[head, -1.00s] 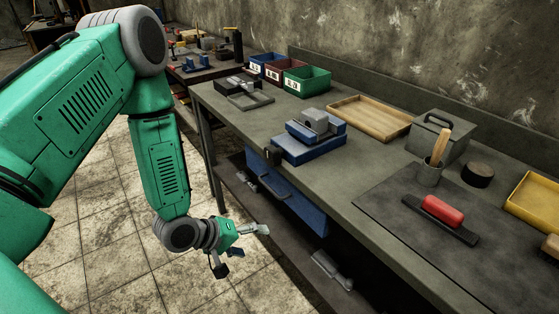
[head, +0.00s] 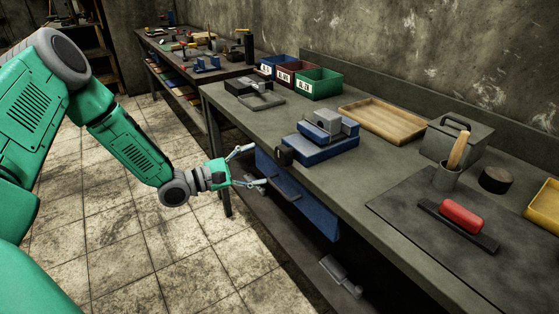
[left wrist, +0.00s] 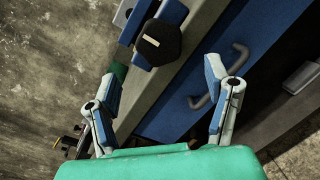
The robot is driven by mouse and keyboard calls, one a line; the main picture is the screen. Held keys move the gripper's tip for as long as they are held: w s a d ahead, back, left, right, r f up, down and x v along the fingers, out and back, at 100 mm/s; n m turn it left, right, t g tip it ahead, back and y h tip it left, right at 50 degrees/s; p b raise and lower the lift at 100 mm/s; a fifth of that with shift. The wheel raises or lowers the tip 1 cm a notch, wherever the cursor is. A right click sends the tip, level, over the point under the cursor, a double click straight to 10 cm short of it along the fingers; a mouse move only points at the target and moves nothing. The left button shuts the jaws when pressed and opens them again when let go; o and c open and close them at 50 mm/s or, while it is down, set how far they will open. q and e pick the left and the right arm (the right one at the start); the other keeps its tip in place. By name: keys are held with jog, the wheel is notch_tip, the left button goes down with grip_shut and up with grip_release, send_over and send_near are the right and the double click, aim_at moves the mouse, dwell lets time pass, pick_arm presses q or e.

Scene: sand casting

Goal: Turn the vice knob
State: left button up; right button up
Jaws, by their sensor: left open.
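The blue and grey vice (head: 318,146) sits on the workbench near its front edge. Its black knob (head: 284,155) faces the front left and sticks out at the edge. In the left wrist view, the knob (left wrist: 159,42) is a dark many-sided disc ahead of the fingers, near the top centre. My left gripper (head: 256,168) is open and empty in front of the bench, just left of the knob and apart from it. Its two spread fingers also show in the left wrist view (left wrist: 161,75). My right gripper is out of view.
A blue drawer front with a handle (left wrist: 222,77) lies under the bench top (head: 385,167), close to the fingers. Red, green and blue bins (head: 318,83), a wooden tray (head: 350,108) and a red-handled float (head: 461,214) rest on the bench. The tiled floor at left is clear.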

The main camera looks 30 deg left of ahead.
aim_at(278, 158)
pick_arm(q)
jog(key=x, duration=0.7)
jog(key=shift+w+d+b, duration=0.1)
jog(key=shift+d+b, duration=0.2)
jog(key=shift+b, duration=0.05)
jog(key=shift+a, duration=0.1)
jog(key=shift+a, duration=0.1)
jog(key=c, duration=1.2)
